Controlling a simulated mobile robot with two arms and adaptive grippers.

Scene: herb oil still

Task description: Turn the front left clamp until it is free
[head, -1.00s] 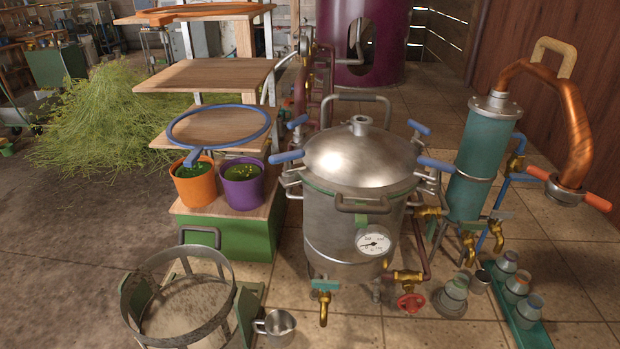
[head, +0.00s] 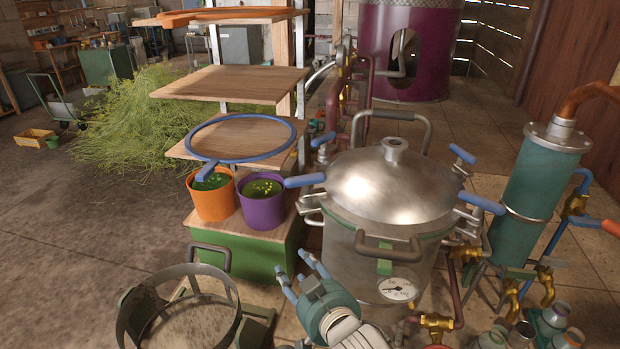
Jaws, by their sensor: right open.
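The steel still pot (head: 345,245) stands right of centre with its domed lid (head: 392,187) on. The front left clamp (head: 305,180) has a blue handle that sticks out to the left from the lid's rim. Other blue-handled clamps show at the back left (head: 323,139), back right (head: 462,153) and front right (head: 482,203). My right gripper (head: 291,262) is at the bottom centre, in front of the pot. Its blue-grey fingers are apart and empty, pointing up and left, below the front left clamp and clear of it. My left gripper is not in view.
An orange pot (head: 210,203) and a purple pot (head: 261,212) stand on a green box (head: 245,257) left of the still. A metal basket (head: 180,318) is at the bottom left. A teal condenser (head: 542,175) and brass valves are at the right.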

